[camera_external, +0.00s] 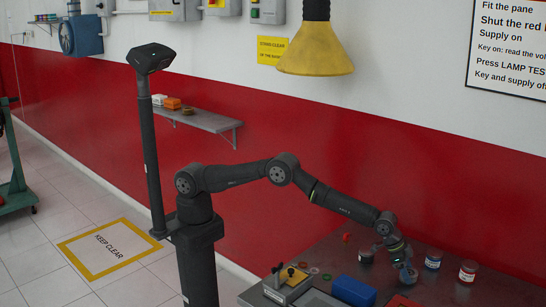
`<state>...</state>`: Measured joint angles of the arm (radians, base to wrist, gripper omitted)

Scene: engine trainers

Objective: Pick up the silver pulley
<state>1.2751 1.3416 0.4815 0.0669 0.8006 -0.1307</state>
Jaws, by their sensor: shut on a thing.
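My gripper (403,264) points down over the right part of the grey workbench (455,292). It is shut on a small grey, round-looking thing, which I take to be the silver pulley (409,276). The pulley is small in this view and partly covered by the fingers. I cannot tell whether it touches the bench or is just above it.
A jar (366,256) stands left of my gripper, with two more jars (433,260) (467,271) to the right. A blue box (353,291) and a switch panel (287,284) lie left. Coloured rings (304,267) lie behind.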

